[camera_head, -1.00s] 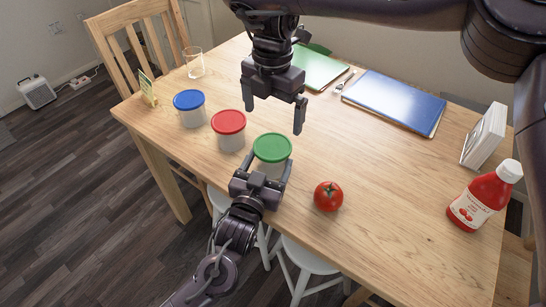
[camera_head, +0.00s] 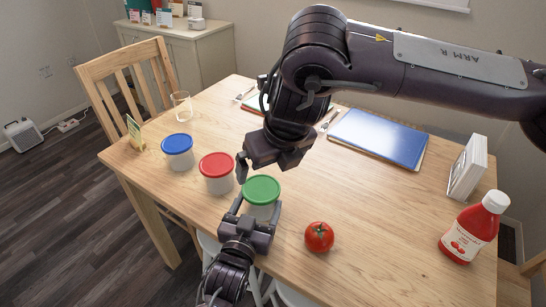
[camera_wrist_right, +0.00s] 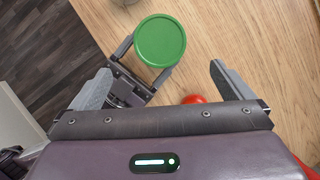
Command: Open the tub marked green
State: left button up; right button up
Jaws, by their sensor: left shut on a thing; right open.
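The green-lidded tub (camera_head: 262,190) stands upright near the table's front edge, with its green lid on. My left gripper (camera_head: 257,209) is shut on the tub's pale body from the front, below the lid. In the right wrist view the round lid (camera_wrist_right: 160,40) shows from above, with the left gripper's fingers (camera_wrist_right: 142,65) at its lower side. My right gripper (camera_head: 264,168) is open and empty, just above and behind the tub. Its two fingers (camera_wrist_right: 160,72) show spread wider than the lid in the right wrist view. One of its fingers is largely hidden in the head view.
The red-lidded tub (camera_head: 217,175) stands close to the left, with the blue-lidded tub (camera_head: 178,152) beyond it. A tomato (camera_head: 319,237) lies to the right. A ketchup bottle (camera_head: 472,228) and blue folder (camera_head: 378,138) are farther right. Bare tabletop lies between.

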aim_at(261, 187)
jog(key=x, duration=1)
jog(key=shift+s, duration=0.1)
jog(key=c, duration=1)
jog(key=shift+r, duration=0.1)
jog(key=shift+r, duration=0.1)
jog(key=shift+r, duration=1)
jog(key=shift+r, duration=2.05)
pick_arm(q)
jog(key=o, duration=1.5)
jog(key=shift+c, duration=0.2)
